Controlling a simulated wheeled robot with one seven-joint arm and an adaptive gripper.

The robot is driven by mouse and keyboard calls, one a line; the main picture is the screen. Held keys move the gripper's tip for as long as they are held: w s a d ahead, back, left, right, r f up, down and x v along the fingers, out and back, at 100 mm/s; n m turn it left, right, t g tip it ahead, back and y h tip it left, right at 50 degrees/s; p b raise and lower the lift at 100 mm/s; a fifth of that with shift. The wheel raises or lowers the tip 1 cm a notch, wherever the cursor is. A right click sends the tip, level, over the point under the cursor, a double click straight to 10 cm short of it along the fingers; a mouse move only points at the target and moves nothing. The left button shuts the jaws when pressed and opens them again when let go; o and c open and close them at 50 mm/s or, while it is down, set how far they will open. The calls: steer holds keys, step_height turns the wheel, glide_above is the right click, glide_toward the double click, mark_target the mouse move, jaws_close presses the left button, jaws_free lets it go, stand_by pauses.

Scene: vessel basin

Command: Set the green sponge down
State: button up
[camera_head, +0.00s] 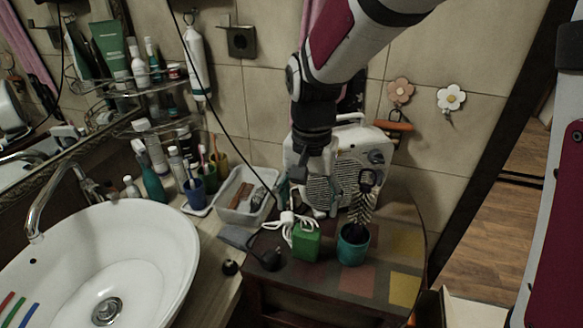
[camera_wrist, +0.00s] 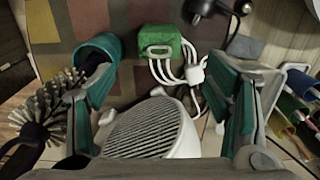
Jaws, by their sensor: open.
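The green sponge (camera_head: 306,241) is a small green block resting on the patchwork table top, beside a white cable bundle. It also shows in the wrist view (camera_wrist: 158,40), at the top centre, with a white loop against its near side. My gripper (camera_head: 308,198) is above and behind the sponge in the head view, in front of the white heater. In the wrist view its teal-padded fingers (camera_wrist: 165,98) are wide apart with nothing held between them. The sponge is apart from both fingers.
A teal cup (camera_head: 352,247) with a dark brush stands right of the sponge. A white fan heater (camera_head: 360,158) is behind. A white bin (camera_head: 233,215), a black plug (camera_head: 268,261) and the sink (camera_head: 150,250) are left. The table's front right is clear.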

mark_target(307, 229)
step_height(307, 229, down, 11)
steer(key=shift+d+b, duration=0.1)
steer(key=shift+b, duration=0.3)
steer(key=c, duration=1.1)
steer(key=shift+r, duration=0.1)
